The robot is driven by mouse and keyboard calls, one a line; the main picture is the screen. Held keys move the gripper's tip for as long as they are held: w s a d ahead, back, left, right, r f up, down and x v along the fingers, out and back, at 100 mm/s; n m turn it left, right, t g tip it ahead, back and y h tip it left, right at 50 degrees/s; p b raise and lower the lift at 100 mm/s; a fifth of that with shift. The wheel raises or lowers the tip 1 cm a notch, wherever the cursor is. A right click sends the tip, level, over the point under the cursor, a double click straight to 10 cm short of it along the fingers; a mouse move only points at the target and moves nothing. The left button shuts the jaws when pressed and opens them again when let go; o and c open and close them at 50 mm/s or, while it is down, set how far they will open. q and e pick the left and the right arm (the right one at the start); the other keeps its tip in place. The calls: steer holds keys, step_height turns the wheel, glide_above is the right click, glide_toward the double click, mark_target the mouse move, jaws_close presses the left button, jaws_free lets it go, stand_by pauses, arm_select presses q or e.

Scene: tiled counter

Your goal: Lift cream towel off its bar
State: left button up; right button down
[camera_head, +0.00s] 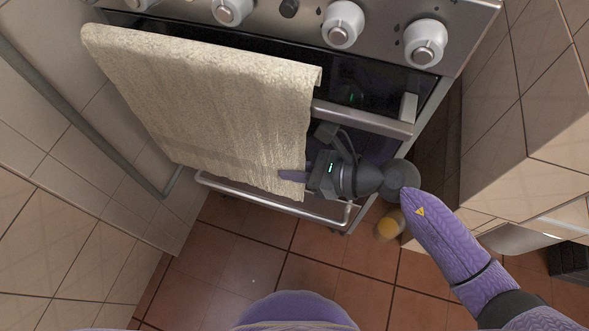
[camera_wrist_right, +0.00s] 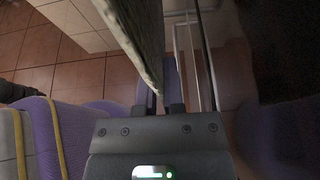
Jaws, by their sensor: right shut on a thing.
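The cream towel (camera_head: 205,105) hangs draped over the oven's bar handle (camera_head: 362,118) in the head view, with its long front side hanging down. My right gripper (camera_head: 300,177) is at the towel's lower right edge, shut on the cloth. One finger shows in front of the towel and the rest of the fingers are hidden. In the right wrist view the towel (camera_wrist_right: 140,40) shows edge-on and runs down between the fingers of the right gripper (camera_wrist_right: 160,100). My left gripper is not in view.
The oven front with its knobs (camera_head: 343,24) stands behind the towel. A lower rail (camera_head: 270,203) crosses below it. Tiled cabinets stand close on the left (camera_head: 60,120) and right (camera_head: 540,110). An orange-topped object (camera_head: 390,228) is on the floor near my right wrist.

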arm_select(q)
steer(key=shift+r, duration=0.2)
arm_select(e)
steer(key=shift+r, duration=0.3)
arm_select(q)
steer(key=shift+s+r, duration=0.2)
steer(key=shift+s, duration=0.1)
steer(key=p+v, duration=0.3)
steer(key=p, duration=0.1)
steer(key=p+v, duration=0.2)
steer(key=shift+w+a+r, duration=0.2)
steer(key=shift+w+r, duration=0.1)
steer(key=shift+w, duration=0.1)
arm_select(e)
steer(key=s+a, duration=0.4)
steer(key=s, duration=0.9)
steer(key=shift+s+a, duration=0.15)
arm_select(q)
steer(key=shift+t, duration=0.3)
